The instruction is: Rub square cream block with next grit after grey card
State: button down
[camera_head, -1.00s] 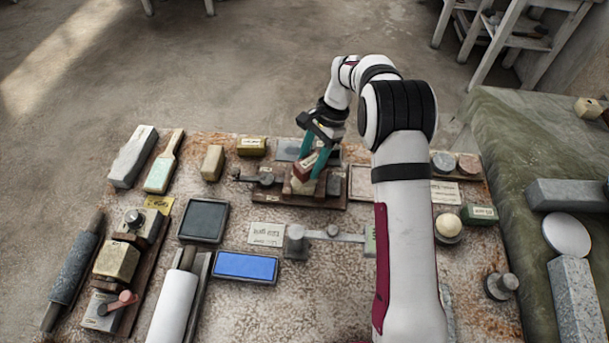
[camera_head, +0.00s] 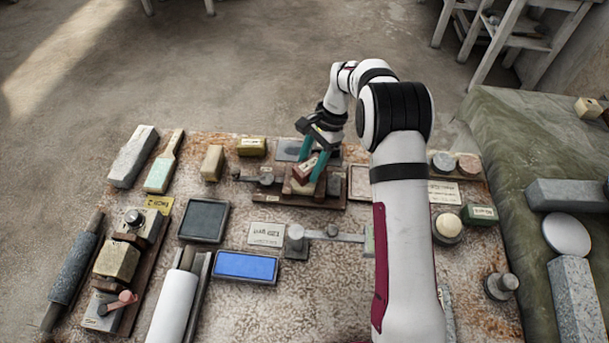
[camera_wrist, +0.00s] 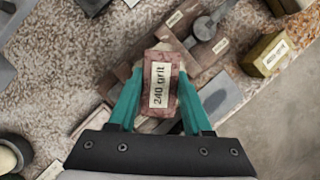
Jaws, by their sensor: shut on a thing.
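My gripper (camera_head: 312,178) is shut on a reddish-brown block (camera_wrist: 160,80), with one teal finger on each side. Its pale label reads "240 grit" in the wrist view. The held block also shows, tilted, in the head view (camera_head: 305,171). It is over the middle of a dark wooden clamp fixture (camera_head: 325,201); I cannot tell whether it touches what lies below. The square cream block cannot be made out there, as the held block and fingers cover the spot. A pale grey card (camera_head: 266,234) with upside-down grit lettering, too small to read surely, lies in front of the fixture.
A blue pad (camera_head: 246,266) and a dark tray (camera_head: 203,221) lie to the left front. A labelled olive block (camera_head: 251,147) and a tan block (camera_head: 212,163) stand behind left. A round-knobbed metal piece (camera_head: 296,240) is close in front. The speckled table is crowded.

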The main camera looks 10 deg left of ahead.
jog(key=shift+s+a, duration=0.7)
jog(key=shift+a, duration=0.05)
jog(key=shift+w+d, duration=1.5)
jog(key=shift+d, duration=0.15)
jog(key=shift+s+a, duration=0.1)
jog(key=shift+s+a, duration=1.4)
jog(key=shift+a, duration=0.1)
jog(key=shift+w+d+r, duration=0.1)
jog(key=shift+w+d, duration=1.4)
jog(key=shift+d, duration=0.1)
